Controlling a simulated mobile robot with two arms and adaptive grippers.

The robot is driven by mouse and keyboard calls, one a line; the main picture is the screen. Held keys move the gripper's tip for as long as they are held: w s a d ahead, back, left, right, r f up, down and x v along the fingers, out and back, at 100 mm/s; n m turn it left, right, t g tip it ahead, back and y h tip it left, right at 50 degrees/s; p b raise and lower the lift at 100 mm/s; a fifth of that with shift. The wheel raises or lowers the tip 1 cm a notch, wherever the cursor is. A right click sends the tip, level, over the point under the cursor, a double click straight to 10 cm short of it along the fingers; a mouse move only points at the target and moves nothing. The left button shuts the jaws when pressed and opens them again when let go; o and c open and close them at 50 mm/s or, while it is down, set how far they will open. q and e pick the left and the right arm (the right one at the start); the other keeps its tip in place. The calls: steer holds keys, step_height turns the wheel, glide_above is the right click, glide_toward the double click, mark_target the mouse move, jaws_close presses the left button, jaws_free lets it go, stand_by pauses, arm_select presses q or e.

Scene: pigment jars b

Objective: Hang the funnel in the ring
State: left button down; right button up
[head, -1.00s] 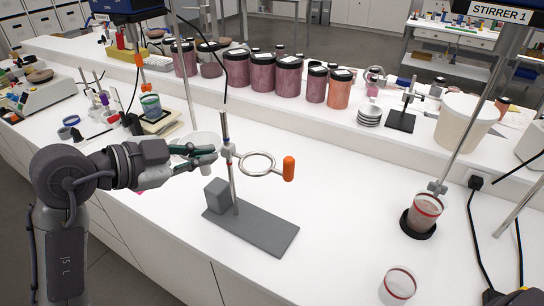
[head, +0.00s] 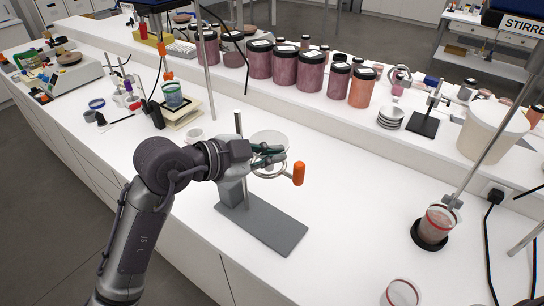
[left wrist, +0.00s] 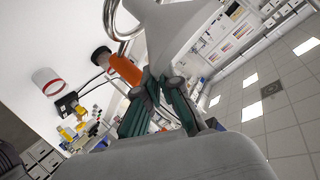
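The clear, pale funnel (head: 268,138) is in my left gripper (head: 268,155), its wide mouth up, at the ring. In the left wrist view the green fingers (left wrist: 160,105) close on the lower, narrow part of the whitish funnel (left wrist: 178,25). The metal ring (head: 268,174) is on the grey stand (head: 262,226), partly hidden by my gripper; its orange knob (head: 299,174) points right. In the left wrist view the ring (left wrist: 108,20) shows beside and partly behind the funnel. I cannot tell whether they touch. My right gripper is out of view.
A beaker (head: 437,222) stands in a black holder at the right, and another beaker (head: 402,293) at the front edge. Pigment jars (head: 284,66) line the raised shelf at the back.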

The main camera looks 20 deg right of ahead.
arm_select(q)
steer(key=shift+a+f, duration=0.1)
steer(key=shift+f, duration=0.6)
steer(key=shift+f, duration=0.1)
steer(key=shift+f, duration=0.4)
steer(key=shift+f, duration=0.1)
steer(key=c, duration=1.3)
jaws_free()
